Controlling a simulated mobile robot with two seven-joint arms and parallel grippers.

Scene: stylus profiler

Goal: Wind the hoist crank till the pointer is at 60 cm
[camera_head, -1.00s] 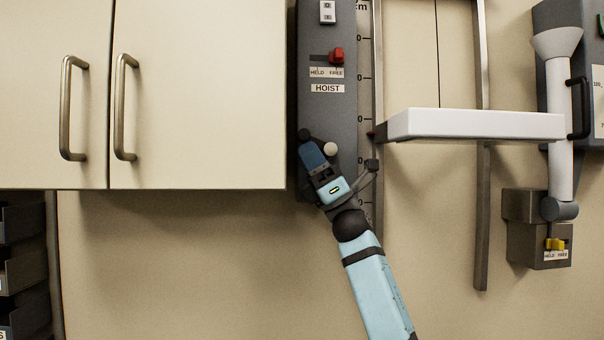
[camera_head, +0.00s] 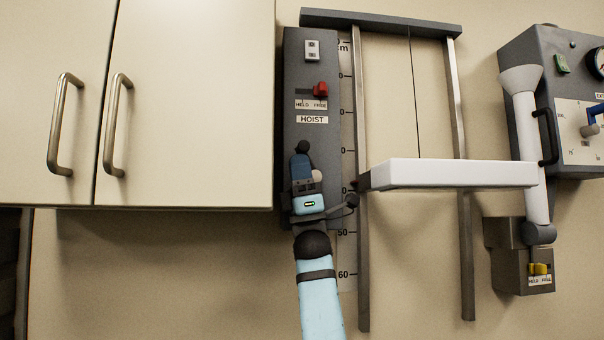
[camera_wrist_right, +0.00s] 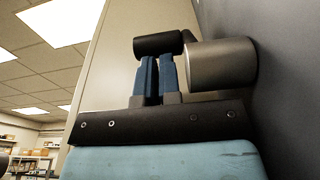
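The hoist panel (camera_head: 312,140) is a dark grey upright plate labelled HOIST. Its crank has a black knob (camera_head: 302,146), now above and slightly left of the pale hub (camera_head: 317,176). My right gripper (camera_head: 300,157) is at the crank. In the right wrist view its blue fingers (camera_wrist_right: 157,60) are close together, tips against the underside of the black knob (camera_wrist_right: 158,43), not around it. The metal hub (camera_wrist_right: 222,64) is beside them. The pointer (camera_head: 362,183) at the white platform's (camera_head: 450,174) left end is just above the 40 mark. My left gripper is out of view.
A red HELD/FREE switch (camera_head: 320,90) sits at FREE on the panel. A cupboard (camera_head: 190,110) closes off the left. A grey device (camera_head: 555,110) stands right.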

